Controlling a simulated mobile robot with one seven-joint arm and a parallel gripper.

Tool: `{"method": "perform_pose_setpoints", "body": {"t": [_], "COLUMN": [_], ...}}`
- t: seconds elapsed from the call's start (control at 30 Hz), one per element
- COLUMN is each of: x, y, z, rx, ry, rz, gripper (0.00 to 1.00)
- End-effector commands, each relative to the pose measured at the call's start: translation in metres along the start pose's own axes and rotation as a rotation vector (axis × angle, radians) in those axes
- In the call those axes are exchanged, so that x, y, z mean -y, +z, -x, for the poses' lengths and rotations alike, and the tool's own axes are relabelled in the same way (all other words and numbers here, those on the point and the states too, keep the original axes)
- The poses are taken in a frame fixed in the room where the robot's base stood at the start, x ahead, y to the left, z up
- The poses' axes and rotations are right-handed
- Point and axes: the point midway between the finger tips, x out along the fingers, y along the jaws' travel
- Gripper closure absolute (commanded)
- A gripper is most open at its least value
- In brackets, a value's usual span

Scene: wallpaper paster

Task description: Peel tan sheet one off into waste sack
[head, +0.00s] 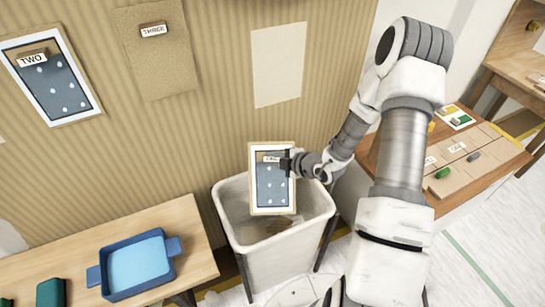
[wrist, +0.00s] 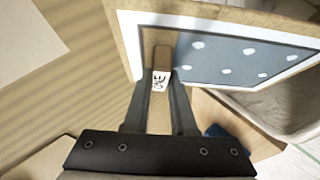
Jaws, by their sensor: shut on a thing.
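My gripper (head: 288,163) is shut on the grip tab of sheet one (head: 270,195). The sheet has a tan edge, a white border and a blue-grey face with pale dots. In the wrist view the tab between my fingers (wrist: 160,105) carries the label ONE (wrist: 160,80), and the sheet (wrist: 225,58) extends to the right. The sheet hangs roughly upright over the pale waste sack (head: 285,262), its lower edge at the sack's opening in the head view. The sack also shows in the wrist view (wrist: 290,115). Some tan material (head: 278,226) lies inside it.
Sheet TWO (head: 52,80), blue-grey with dots, and plain tan sheet THREE (head: 155,50) are on the striped wall. A bare pale patch (head: 278,65) is beside them. A table with a blue tray (head: 138,264) stands left. A wooden bench (head: 480,182) stands right.

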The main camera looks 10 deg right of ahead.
Motion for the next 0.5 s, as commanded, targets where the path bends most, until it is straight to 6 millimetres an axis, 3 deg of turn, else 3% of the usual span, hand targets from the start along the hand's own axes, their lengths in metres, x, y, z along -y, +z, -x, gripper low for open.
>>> {"method": "perform_pose_setpoints", "body": {"t": [0.5], "x": [0.050], "y": [0.025], "z": [-0.034], "rx": [0.000], "ry": [0.000], "rz": [-0.001], "gripper": [1.00]}}
